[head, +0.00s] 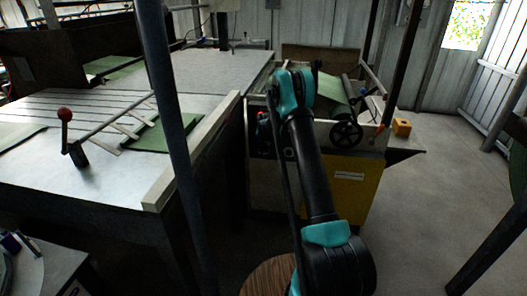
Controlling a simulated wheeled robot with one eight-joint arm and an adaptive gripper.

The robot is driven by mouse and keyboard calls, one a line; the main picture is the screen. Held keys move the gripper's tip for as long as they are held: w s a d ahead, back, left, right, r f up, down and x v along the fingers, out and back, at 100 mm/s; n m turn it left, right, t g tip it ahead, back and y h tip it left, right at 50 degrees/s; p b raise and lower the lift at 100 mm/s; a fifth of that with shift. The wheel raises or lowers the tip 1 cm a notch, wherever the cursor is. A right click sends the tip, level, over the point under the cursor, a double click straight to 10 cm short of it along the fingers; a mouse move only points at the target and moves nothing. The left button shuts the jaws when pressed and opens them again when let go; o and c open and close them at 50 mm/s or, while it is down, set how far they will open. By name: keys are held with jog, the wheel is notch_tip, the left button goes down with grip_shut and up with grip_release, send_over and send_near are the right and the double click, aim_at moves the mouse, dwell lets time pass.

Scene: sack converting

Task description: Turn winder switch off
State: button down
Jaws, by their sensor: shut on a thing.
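The winder (375,165) is a yellow-sided machine in the middle right. It has a green web (331,88) over its top and a black handwheel (346,133) at its front. Small red and green controls (262,121) show on its dark front panel, just left of my arm. I cannot tell which of them is the winder switch, or its position. My arm reaches up in front of the panel and covers part of it. My gripper is not visible; it is hidden behind the arm or out of view.
A grey post (172,110) stands between me and the table. A brown round top (268,277) is low in front. The concrete floor at right (440,190) is clear.

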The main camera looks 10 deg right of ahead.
jog(key=shift+a+h, duration=0.1)
jog(key=shift+h, duration=0.5)
jog(key=c, duration=1.6)
grip_release()
jog(key=shift+g, duration=0.3)
jog(key=shift+c, duration=0.2)
jog(key=v, duration=1.2)
jog(key=shift+a, duration=0.15)
